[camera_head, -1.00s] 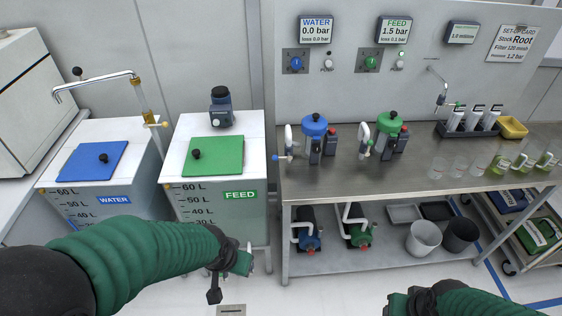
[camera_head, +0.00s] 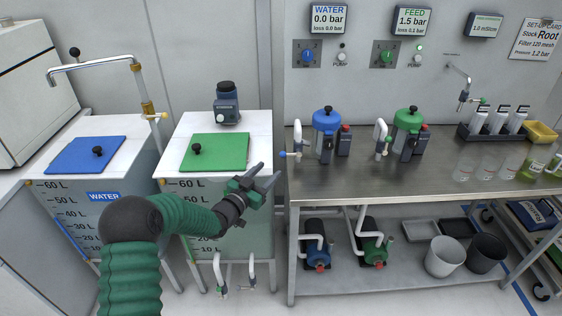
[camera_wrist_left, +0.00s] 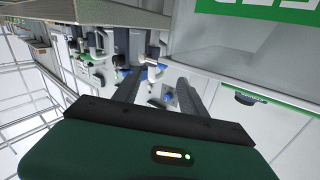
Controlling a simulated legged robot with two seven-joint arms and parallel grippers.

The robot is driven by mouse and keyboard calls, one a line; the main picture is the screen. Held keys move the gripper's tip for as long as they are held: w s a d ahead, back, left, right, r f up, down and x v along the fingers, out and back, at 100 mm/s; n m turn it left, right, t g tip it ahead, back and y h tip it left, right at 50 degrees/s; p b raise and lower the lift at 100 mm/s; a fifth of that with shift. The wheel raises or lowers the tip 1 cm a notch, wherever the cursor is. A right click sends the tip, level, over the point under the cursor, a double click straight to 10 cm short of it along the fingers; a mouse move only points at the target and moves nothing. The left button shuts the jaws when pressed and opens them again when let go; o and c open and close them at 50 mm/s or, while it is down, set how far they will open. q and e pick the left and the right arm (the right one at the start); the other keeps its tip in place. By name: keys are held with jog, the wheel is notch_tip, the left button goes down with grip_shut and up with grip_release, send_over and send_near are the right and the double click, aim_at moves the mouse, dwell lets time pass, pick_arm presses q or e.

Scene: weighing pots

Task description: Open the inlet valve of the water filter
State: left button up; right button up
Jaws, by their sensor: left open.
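My left gripper (camera_head: 268,172) is open and empty, in front of the green-lidded FEED tank, below and left of that valve. In the left wrist view its two fingers (camera_wrist_left: 158,84) point toward the filter area, and a small blue part (camera_wrist_left: 155,73) shows between them. My right gripper is not in view.
The bench's left edge (camera_head: 290,195) is close to my left gripper. The green-topped feed filter (camera_head: 408,125) stands to the right. The FEED tank (camera_head: 258,140) and WATER tank (camera_head: 130,165) stand left. The water display (camera_head: 327,18) reads 0.0 bar.

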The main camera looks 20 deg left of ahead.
aim_at(282, 156)
pick_arm(q)
jog(key=b+x, duration=0.1)
jog(key=x, duration=0.7)
jog(key=shift+w, duration=0.4)
jog(key=shift+c, duration=0.4)
jog(key=shift+a, duration=0.1)
grip_shut()
